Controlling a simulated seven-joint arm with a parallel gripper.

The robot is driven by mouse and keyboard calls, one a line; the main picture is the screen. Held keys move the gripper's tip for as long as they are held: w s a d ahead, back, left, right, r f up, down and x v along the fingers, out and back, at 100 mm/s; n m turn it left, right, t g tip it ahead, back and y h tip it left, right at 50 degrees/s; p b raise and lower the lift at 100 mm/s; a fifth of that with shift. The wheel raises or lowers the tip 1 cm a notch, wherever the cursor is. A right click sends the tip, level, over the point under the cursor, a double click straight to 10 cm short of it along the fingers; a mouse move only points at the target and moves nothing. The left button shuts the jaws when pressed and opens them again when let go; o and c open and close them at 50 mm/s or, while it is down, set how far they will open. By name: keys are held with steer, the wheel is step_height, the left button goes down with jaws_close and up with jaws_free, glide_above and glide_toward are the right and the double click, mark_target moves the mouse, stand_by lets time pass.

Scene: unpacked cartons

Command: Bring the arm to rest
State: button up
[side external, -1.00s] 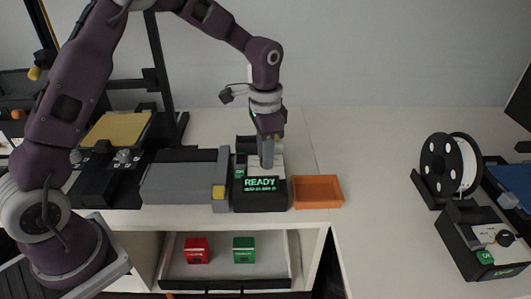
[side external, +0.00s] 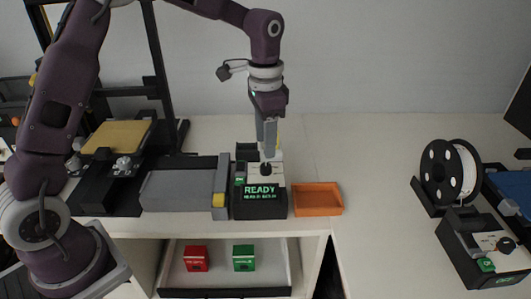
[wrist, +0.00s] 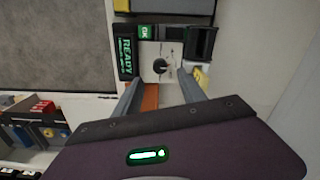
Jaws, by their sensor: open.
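My gripper (side external: 268,138) is above a small black device (side external: 258,205) with a light top panel, a black knob (side external: 266,169) and a green "READY" display. In the wrist view my gripper (wrist: 158,92) has its two fingers spread apart with nothing between them. The knob (wrist: 160,66) shows just beyond the fingertips, and a gap to the fingers seems to be there. The rest of my arm reaches up and over from the left.
An orange tray (side external: 318,199) sits right of the device, and a grey flat machine (side external: 180,190) left of it. An open drawer (side external: 225,292) below holds a red box (side external: 196,258) and a green box (side external: 244,257). A filament spool (side external: 448,172) stands at right.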

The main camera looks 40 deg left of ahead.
steer(key=shift+r, duration=0.3)
steer(key=s+a+r+n+t, duration=0.1)
steer(key=s+r+n+t, duration=0.2)
steer(key=s+r, duration=0.95)
steer(key=s+f+n+t, duration=0.2)
steer(key=s+f+n, duration=0.1)
steer(key=s, duration=1.2)
steer(key=shift+s+a+t, duration=0.2)
steer(key=shift+s+t, duration=0.1)
steer(key=shift+s, duration=0.05)
